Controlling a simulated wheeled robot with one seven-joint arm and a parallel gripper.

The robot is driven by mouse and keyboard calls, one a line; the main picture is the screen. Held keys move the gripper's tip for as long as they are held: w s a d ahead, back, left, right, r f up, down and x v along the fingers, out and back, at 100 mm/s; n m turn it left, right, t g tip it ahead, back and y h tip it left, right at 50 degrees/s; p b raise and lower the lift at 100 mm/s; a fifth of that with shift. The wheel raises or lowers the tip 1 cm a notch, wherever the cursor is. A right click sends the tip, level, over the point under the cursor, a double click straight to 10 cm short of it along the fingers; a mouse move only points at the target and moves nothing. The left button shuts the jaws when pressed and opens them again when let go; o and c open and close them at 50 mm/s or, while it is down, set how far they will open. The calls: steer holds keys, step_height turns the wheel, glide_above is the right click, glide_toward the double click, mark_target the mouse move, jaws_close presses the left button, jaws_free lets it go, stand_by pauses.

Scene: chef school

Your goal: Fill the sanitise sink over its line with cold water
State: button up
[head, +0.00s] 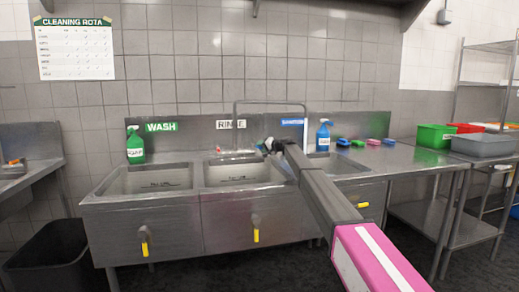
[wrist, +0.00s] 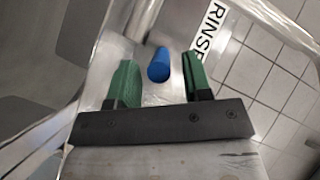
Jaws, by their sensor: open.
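The sanitise sink (head: 343,165) is the right basin of a steel unit, under a blue label (head: 293,121). My arm hides its left part, and I cannot see a fill line or water in it. The tap's tall spout (head: 270,102) stands behind the rinse basin and reaches right, its end coming down near the sanitise side. A small red knob (head: 218,149) shows left of the spout. My gripper (head: 265,147) is at the tap, right of the spout's base. In the wrist view its green fingers are open on either side of a blue knob (wrist: 159,66), with gaps visible.
The wash basin (head: 150,178) and rinse basin (head: 240,172) are to the left. Yellow-handled valves, one (head: 255,229) under the rinse basin, hang on the front. A blue spray bottle (head: 323,137) and coloured sponges (head: 358,143) stand at the right. A black bin (head: 55,262) is at lower left.

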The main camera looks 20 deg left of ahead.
steer(key=v, duration=0.8)
steer(key=shift+d, duration=0.3)
steer(key=shift+s+a+r, duration=0.1)
steer(key=shift+s, duration=0.05)
stand_by(2.7)
